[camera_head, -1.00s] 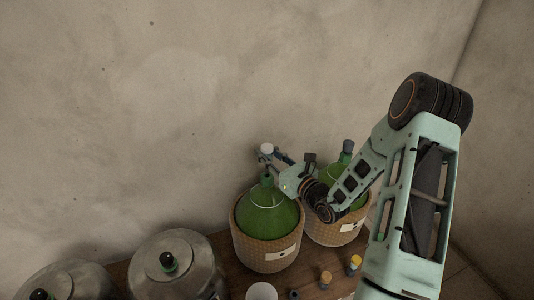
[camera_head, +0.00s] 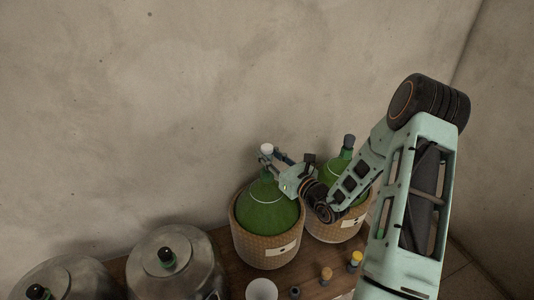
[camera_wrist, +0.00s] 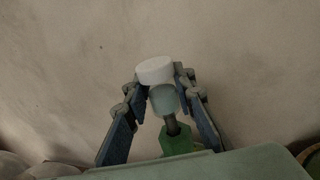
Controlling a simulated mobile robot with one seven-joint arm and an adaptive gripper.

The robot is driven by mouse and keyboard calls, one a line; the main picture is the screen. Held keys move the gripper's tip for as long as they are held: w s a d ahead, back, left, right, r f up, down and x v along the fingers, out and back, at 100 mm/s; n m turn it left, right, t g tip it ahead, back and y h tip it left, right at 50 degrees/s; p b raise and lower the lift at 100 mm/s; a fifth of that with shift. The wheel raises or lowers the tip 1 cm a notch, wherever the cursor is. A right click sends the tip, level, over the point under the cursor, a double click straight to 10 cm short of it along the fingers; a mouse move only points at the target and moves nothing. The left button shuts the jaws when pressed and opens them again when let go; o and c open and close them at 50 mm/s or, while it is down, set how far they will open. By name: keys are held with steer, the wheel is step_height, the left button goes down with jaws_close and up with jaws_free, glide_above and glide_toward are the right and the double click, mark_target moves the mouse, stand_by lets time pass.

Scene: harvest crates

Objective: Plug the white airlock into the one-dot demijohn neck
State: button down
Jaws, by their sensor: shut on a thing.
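The white airlock (camera_head: 266,149) has a white cap, a clear body and a dark stem. My gripper (camera_head: 270,159) is shut on it and holds it upright above the left green demijohn (camera_head: 267,208), whose label seems to carry one dot. In the wrist view the airlock (camera_wrist: 155,71) sits between the fingers of my gripper (camera_wrist: 164,97). Its stem reaches down to the green neck (camera_wrist: 177,140). I cannot tell whether the stem tip is inside the neck or just at it.
A second green demijohn (camera_head: 336,179) with a dark stopper stands close on the right, partly behind my arm. Metal cans (camera_head: 178,272) stand at the left. A white cup (camera_head: 261,289) and small yellow-topped pieces (camera_head: 355,258) stand on the wooden table in front.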

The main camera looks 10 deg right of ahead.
steer(key=shift+f+b, duration=0.6)
steer(key=shift+f, duration=0.3)
steer(key=c, duration=1.5)
jaws_free()
steer(key=shift+c, duration=0.2)
steer(key=v, duration=1.2)
